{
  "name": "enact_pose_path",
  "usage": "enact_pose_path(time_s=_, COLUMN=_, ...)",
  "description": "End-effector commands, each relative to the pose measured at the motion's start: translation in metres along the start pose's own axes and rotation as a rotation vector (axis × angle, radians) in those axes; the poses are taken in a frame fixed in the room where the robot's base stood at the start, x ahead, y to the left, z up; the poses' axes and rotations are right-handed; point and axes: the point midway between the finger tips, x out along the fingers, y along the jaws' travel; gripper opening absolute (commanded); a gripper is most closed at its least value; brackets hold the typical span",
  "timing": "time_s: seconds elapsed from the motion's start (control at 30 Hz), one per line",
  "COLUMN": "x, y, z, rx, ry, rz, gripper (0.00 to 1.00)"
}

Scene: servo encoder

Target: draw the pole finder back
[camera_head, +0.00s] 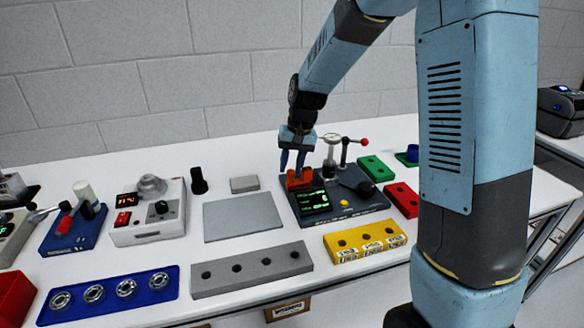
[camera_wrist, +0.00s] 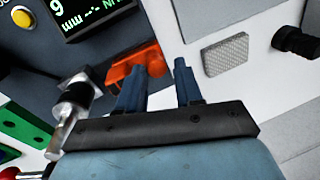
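An orange-red block (camera_head: 299,179), which may be the pole finder, sits at the back left of the dark device (camera_head: 362,208) with the green-lit screen (camera_head: 315,202). It also shows in the wrist view (camera_wrist: 121,73), partly hidden behind one finger. My gripper (camera_head: 293,160) points down just above the block. In the wrist view my gripper (camera_wrist: 160,67) has its two blue fingers apart. One finger overlaps the block in the picture, and the other is over the white table beside it. I cannot tell whether a finger touches the block.
A metal post with a dial (camera_head: 329,152) and a red-knobbed lever (camera_head: 347,148) stand close right of my gripper. A grey plate (camera_head: 242,218) lies left of the device, with a small grey block (camera_head: 244,184) behind. A yellow holed block (camera_head: 365,241) is in front.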

Motion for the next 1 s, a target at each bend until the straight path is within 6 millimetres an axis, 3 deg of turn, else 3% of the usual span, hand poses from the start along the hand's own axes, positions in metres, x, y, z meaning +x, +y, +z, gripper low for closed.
enact_pose_path(time_s=0.53, x=-0.102, y=0.0, z=-0.002, rx=0.0, ry=0.004, rz=0.0, gripper=0.35)
enact_pose_path(time_s=0.73, x=-0.12, y=0.0, z=-0.003, rx=-0.001, ry=0.002, rz=0.0, gripper=0.35)
enact_pose_path(time_s=1.0, x=-0.124, y=0.0, z=-0.002, rx=-0.001, ry=0.0, rz=0.0, gripper=0.35)
